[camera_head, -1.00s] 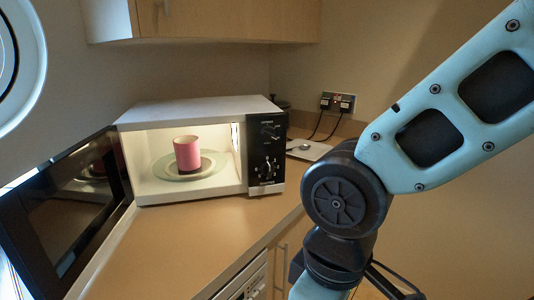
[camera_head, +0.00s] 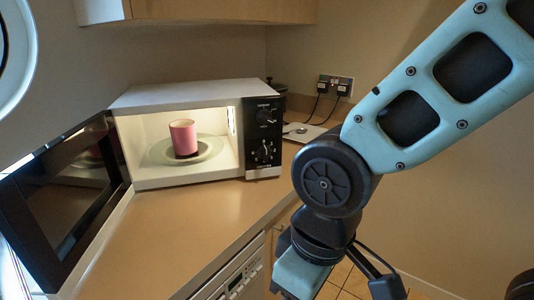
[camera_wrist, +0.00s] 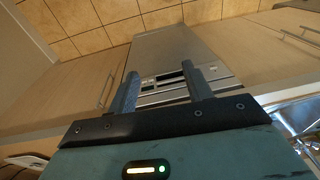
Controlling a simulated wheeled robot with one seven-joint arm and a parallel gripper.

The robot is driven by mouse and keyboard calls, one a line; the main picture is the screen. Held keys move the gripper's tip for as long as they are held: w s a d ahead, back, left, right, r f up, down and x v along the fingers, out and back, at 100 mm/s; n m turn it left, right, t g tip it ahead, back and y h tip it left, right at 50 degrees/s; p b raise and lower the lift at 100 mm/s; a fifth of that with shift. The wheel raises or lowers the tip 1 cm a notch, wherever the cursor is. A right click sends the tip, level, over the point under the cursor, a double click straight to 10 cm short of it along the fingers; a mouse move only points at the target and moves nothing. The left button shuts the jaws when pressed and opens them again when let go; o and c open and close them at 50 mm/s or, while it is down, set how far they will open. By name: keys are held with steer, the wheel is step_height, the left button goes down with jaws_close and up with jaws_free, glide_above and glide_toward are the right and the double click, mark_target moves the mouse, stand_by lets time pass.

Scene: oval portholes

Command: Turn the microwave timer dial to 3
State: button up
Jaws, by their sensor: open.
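The microwave (camera_head: 190,97) stands on the counter in the head view, with its door (camera_head: 68,200) swung wide open to the left. Its black control panel (camera_head: 263,140) is on the right side of the front. Two dials show there, an upper dial (camera_head: 266,116) and a lower dial (camera_head: 264,152). Their markings are too small to read. A pink cup (camera_head: 183,138) stands on a plate (camera_head: 212,147) inside the lit cavity. My gripper (camera_wrist: 165,82) shows in the wrist view, with its two fingers apart and nothing between them. It points toward cabinet fronts and the floor, away from the dials.
My arm fills the right of the head view. Wall sockets with plugs and cables (camera_head: 336,86) are behind the counter's right end. A flat pale item (camera_head: 303,132) lies right of the microwave. The counter (camera_head: 190,222) in front is clear. A panelled appliance (camera_head: 238,283) sits below it.

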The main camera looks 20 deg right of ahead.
steer(key=w+a+f+m+t+y+p, duration=0.2)
steer(key=w+a+t+p, duration=0.15)
steer(key=w, duration=0.45)
steer(key=m+t+h, duration=0.4)
steer(key=m+t, duration=0.2)
steer(key=t, duration=0.8)
glide_toward(267, 150)
steer(key=w+p, duration=0.4)
steer(key=w, duration=0.4)
steer(key=shift+p, duration=0.35)
steer(key=shift+w, duration=0.5)
